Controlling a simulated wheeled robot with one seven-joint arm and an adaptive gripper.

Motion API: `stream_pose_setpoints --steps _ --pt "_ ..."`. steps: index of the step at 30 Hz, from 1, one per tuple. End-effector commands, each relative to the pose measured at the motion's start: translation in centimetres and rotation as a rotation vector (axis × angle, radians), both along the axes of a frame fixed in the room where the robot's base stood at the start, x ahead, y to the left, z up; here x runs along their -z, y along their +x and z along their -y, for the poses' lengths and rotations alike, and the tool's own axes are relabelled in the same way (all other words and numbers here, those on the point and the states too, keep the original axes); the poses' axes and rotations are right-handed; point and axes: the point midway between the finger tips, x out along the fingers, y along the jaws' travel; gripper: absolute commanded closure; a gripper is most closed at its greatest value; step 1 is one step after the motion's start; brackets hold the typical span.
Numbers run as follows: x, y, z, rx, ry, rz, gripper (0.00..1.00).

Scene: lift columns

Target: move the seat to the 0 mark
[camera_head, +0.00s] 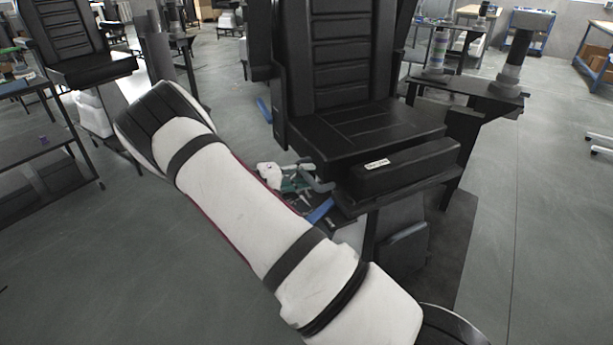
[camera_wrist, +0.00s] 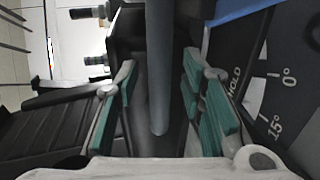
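The black seat (camera_head: 375,135) has an upright ribbed backrest and stands at the centre of the head view. My gripper (camera_head: 297,180) is low beside the seat's left side, partly hidden by my arm. In the wrist view my gripper (camera_wrist: 160,75) has its green-padded fingers spread on both sides of a grey lever (camera_wrist: 159,45). Gaps show between the lever and both pads. A dark scale plate (camera_wrist: 270,85) at the right carries white marks, "HOLD", "0°" and "15°". I cannot tell which mark the seat is at.
A blue bar (camera_head: 319,211) lies close below my gripper. A black bench (camera_head: 470,92) with posts stands behind the seat at the right. Another black seat (camera_head: 92,68) and a dark table (camera_head: 40,150) stand at the left.

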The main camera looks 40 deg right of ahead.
Motion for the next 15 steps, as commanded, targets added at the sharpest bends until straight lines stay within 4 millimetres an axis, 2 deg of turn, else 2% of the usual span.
stream_pose_setpoints --steps 4,12,14,15 --pt "0.16 -0.13 0.71 -0.001 0.0 -0.001 0.64" --pt "0.18 -0.15 0.83 -0.001 0.0 0.0 0.64" --pt "0.18 -0.16 0.83 -0.001 0.0 0.0 0.75" --pt "0.17 -0.15 0.82 -0.001 0.0 0.0 0.84"
